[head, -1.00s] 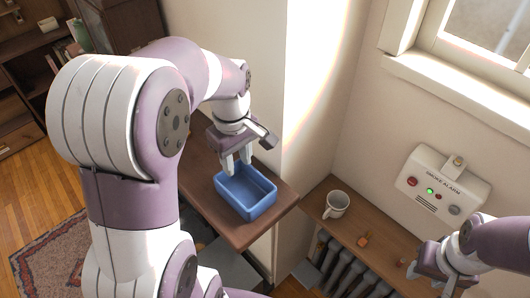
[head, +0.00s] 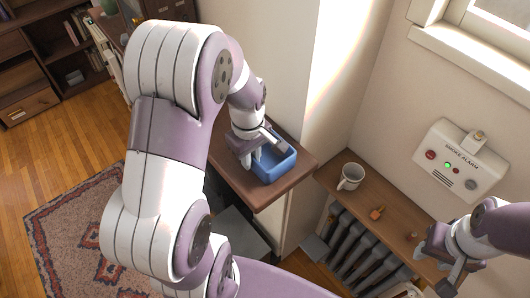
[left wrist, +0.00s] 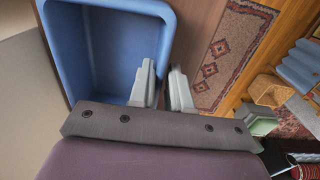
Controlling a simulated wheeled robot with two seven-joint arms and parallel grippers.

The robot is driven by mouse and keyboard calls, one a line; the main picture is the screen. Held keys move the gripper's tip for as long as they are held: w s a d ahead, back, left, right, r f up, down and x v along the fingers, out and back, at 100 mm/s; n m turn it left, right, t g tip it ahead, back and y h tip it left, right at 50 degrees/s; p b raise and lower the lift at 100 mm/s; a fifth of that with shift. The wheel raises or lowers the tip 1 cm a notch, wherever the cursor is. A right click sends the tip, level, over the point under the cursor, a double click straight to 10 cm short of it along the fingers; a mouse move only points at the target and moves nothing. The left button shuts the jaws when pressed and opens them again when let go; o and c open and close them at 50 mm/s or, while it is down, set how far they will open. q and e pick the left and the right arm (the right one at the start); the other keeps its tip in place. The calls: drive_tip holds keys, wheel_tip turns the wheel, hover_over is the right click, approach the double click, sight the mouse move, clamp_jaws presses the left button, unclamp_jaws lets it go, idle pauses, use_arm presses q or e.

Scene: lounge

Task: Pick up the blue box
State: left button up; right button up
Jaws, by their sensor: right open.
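The blue box (head: 270,168) is an open-topped tray on the brown wooden ledge near the wall. My left gripper (head: 256,160) is down at the box's left side in the head view. In the left wrist view the fingers (left wrist: 162,80) straddle one side wall, one finger inside the box and one outside. The gap is narrow; I cannot tell whether they press on the wall. The box still appears to rest on the ledge. My right gripper (head: 440,262) is open and empty at the lower right.
A white mug (head: 350,176) and small orange items (head: 377,213) stand on the lower shelf (head: 395,228) above a radiator (head: 350,250). A smoke alarm panel (head: 461,160) is on the wall. A patterned rug (head: 70,225) lies on the wooden floor at left.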

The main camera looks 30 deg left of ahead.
use_arm(q)
drive_tip(key=shift+w, duration=0.15)
clamp_jaws()
drive_tip(key=shift+w+f, duration=0.1)
drive_tip(key=shift+w, duration=0.05)
use_arm(e)
drive_tip(key=shift+w+f, duration=0.1)
drive_tip(key=shift+w, duration=0.15)
